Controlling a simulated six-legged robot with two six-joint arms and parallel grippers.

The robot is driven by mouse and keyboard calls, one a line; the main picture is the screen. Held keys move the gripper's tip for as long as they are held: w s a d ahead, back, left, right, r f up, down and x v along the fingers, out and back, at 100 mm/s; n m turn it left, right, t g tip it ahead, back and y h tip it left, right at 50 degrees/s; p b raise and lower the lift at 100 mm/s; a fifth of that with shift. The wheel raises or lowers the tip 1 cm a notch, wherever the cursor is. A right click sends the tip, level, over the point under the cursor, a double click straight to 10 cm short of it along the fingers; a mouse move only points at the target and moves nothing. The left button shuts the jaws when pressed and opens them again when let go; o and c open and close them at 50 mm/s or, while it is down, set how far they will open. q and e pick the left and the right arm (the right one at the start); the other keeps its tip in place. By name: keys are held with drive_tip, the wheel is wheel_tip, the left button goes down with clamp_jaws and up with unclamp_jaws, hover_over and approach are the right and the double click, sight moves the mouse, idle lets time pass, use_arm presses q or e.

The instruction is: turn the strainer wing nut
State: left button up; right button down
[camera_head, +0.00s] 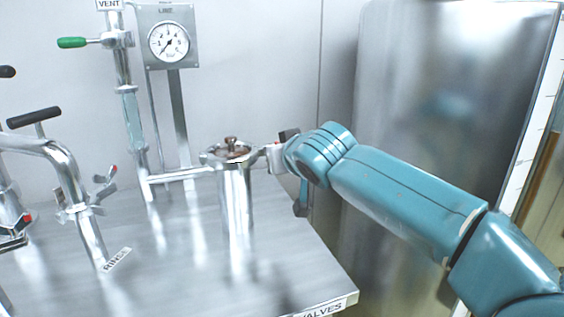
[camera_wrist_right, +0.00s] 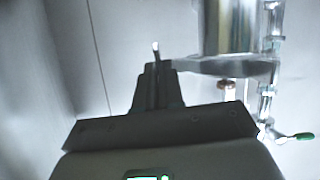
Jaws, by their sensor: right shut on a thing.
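The strainer (camera_head: 236,195) is an upright shiny metal cylinder near the bench's right side, with a dark, brownish knob (camera_head: 232,144) on its top. My right gripper (camera_head: 270,153) reaches in from the right at the strainer's rim. It is shut on a small metal piece, apparently the wing nut, which is mostly hidden by the jaws. In the wrist view the narrow dark fingers (camera_wrist_right: 156,85) are close together, with a small bright tip (camera_wrist_right: 155,47) showing past them. The strainer body (camera_wrist_right: 229,28) is just right of them.
A pressure gauge (camera_head: 169,41) and a vent pipe with a green-handled valve (camera_head: 72,42) stand behind. Rinse piping with a wing-handled valve (camera_head: 104,180) is at the left. The metal bench (camera_head: 180,275) is clear in front. A shiny steel panel (camera_head: 425,90) rises behind my right arm.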

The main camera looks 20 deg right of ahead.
drive_tip(key=shift+r, duration=0.1)
idle(0.4)
drive_tip(key=c, duration=1.3)
unclamp_jaws()
drive_tip(key=shift+o, duration=0.2)
drive_tip(key=v, duration=1.6)
drive_tip(key=shift+s+b, duration=0.2)
drive_tip(key=shift+b, duration=0.2)
